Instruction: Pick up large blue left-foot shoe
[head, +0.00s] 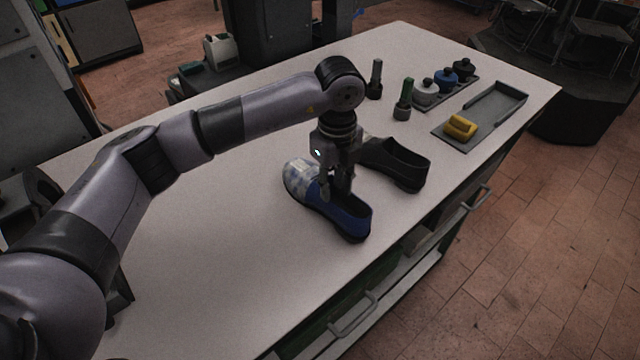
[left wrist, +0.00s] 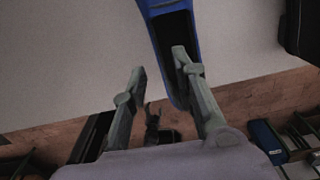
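The blue shoe (head: 348,218) with a pale checked toe stands on the white table in the head view, below my left gripper (head: 336,192). In the left wrist view the blue shoe (left wrist: 150,8) shows at the top, its dark opening facing the camera. My left gripper (left wrist: 160,72) is open there. One finger overlaps the shoe's opening and the other is outside its left side, with the shoe's side wall seen between them. I cannot tell whether either finger touches it. The gripper hides part of the shoe in the head view. My right gripper is not in view.
A black shoe (head: 404,166) stands close by on the right. Further back are two dark upright tools, one a green-topped brush (head: 404,100), several small jars (head: 446,80), and a tray with a yellow sponge (head: 460,127). The white table (head: 220,220) is clear to the left.

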